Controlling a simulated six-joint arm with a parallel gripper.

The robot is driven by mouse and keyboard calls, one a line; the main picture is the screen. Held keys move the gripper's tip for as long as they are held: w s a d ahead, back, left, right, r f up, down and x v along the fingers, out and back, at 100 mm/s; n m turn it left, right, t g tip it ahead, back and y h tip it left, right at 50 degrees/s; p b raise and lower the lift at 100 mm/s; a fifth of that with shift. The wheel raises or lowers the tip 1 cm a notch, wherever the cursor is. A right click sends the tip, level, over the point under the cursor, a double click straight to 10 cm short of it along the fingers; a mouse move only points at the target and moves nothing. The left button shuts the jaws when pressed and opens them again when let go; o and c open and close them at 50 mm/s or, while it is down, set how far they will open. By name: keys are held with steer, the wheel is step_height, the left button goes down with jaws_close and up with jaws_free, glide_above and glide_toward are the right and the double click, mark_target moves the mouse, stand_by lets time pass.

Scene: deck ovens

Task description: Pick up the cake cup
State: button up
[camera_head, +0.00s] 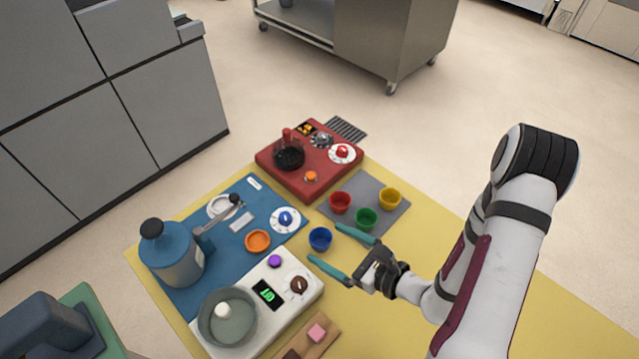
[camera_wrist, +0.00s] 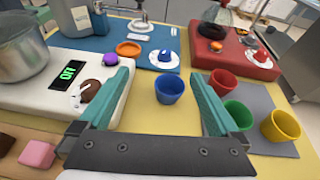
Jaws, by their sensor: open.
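Several small cups stand near my gripper, and I cannot tell which one is the cake cup. A blue cup (camera_head: 320,239) stands upright on the yellow mat; in the wrist view the blue cup (camera_wrist: 169,89) lies ahead, between the lines of my fingers. My gripper (camera_head: 343,252) is open and empty, its teal fingers spread and apart from the blue cup. A red cup (camera_head: 340,203), a green cup (camera_head: 366,219) and a yellow cup (camera_head: 390,198) stand on a grey pad. In the wrist view the green cup (camera_wrist: 239,114) is close beside my right finger.
A white scale (camera_head: 312,287) with a steel pot (camera_head: 227,318) is at left of my gripper. A blue station (camera_head: 262,203) holds an orange ring (camera_head: 257,242). A red machine (camera_head: 325,180) is behind. A pink cube (camera_head: 317,333) lies on a brown board.

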steer(key=m+h, duration=0.2)
glide_toward(314, 235)
steer(key=shift+w+a+f+t, duration=0.3)
steer(key=shift+a+f, duration=0.05)
steer(key=shift+f, duration=0.25)
steer(key=x, duration=0.6)
steer(key=shift+w+a, duration=0.15)
steer(key=c, duration=1.4)
